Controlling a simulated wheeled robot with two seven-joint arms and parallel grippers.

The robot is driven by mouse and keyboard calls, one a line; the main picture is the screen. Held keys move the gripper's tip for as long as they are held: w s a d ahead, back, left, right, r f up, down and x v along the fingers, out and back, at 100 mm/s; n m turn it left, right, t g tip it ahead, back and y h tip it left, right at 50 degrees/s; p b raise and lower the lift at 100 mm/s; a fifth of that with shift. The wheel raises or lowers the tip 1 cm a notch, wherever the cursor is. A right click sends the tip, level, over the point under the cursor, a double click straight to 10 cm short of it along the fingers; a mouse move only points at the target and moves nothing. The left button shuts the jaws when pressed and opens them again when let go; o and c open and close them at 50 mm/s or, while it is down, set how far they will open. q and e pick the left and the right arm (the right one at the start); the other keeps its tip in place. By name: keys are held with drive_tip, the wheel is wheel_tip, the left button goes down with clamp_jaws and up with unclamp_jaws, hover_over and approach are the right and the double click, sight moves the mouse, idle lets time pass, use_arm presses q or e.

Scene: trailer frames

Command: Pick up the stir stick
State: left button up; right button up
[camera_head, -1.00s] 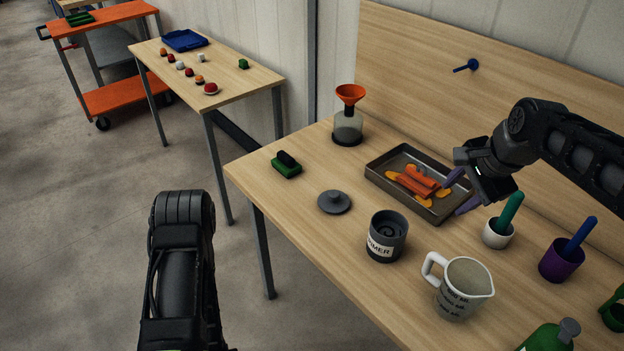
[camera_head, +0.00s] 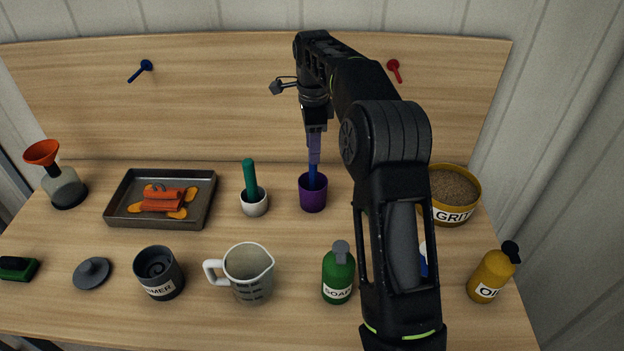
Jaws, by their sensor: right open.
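Two upright sticks could be the stir stick; I cannot tell which. A blue stick (camera_head: 313,174) stands in a purple cup (camera_head: 313,197). A green stick (camera_head: 250,177) leans in a small white cup (camera_head: 255,206) to its left. My right gripper (camera_head: 314,156) points down directly over the purple cup, its purple fingers at the top of the blue stick. It is open; seen edge-on, the fingers overlap, so whether they straddle the stick is unclear. My left gripper is out of view.
A tray (camera_head: 117,214) with orange pieces, a measuring jug (camera_head: 250,273), a dark labelled pot (camera_head: 160,274), a soap bottle (camera_head: 338,276), a grit tub (camera_head: 452,190) and a yellow oil bottle (camera_head: 489,278) stand around. My right arm hides part of the table's right side.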

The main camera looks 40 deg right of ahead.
sight(313, 177)
drive_tip(key=shift+f, duration=0.55)
drive_tip(key=shift+r, duration=0.1)
wheel_tip(313, 177, down, 5)
drive_tip(key=shift+f+p, duration=0.1)
drive_tip(key=shift+p, duration=0.7)
drive_tip(key=shift+c, duration=0.6)
clamp_jaws()
